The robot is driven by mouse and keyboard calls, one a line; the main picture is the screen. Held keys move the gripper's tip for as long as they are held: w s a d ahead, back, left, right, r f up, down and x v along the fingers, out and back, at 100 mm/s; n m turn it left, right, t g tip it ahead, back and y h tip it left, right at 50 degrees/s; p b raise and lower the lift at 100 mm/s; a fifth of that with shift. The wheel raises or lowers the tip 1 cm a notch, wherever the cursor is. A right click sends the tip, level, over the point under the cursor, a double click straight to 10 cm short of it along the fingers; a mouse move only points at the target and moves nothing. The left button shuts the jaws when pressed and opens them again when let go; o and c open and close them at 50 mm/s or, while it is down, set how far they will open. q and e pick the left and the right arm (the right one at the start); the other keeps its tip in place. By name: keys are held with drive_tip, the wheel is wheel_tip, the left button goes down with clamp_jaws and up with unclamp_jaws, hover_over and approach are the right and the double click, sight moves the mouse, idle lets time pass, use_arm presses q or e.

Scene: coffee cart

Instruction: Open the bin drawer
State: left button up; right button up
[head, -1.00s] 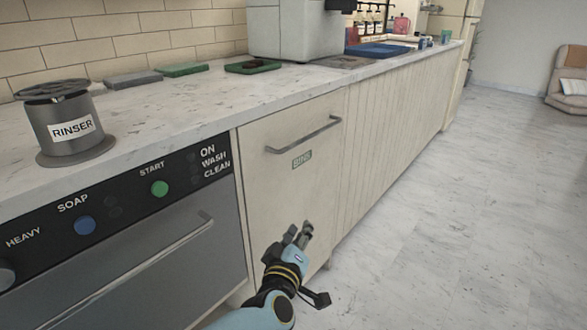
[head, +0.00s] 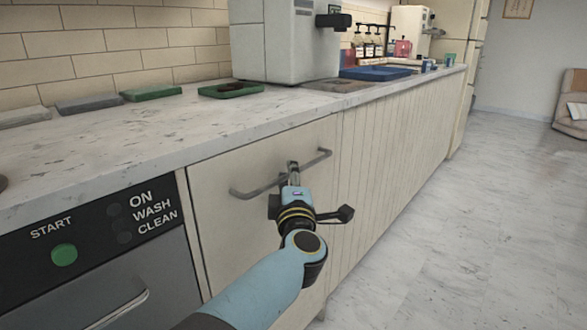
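The bin drawer (head: 235,240) is a cream front panel under the counter, between the dark appliance and the ribbed panels. It looks shut, its front about flush with the panels beside it. Its grey bar handle (head: 246,192) runs across the upper part. My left gripper (head: 293,168) is at the middle of this bar, with its fingertips at or around it. The fingers overlap the bar from this angle, so I cannot tell whether they grip it. The small label below the handle is hidden behind my gripper. My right gripper is not in view.
The appliance (head: 100,250) with a green START button (head: 64,254) adjoins the drawer at left. Above is the marble counter (head: 150,135), with a grey machine (head: 275,45) and a green tray (head: 230,89). The floor (head: 450,220) at right is clear.

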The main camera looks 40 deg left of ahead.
use_arm(q)
drive_tip(key=shift+a, duration=0.1)
clamp_jaws()
idle(0.3)
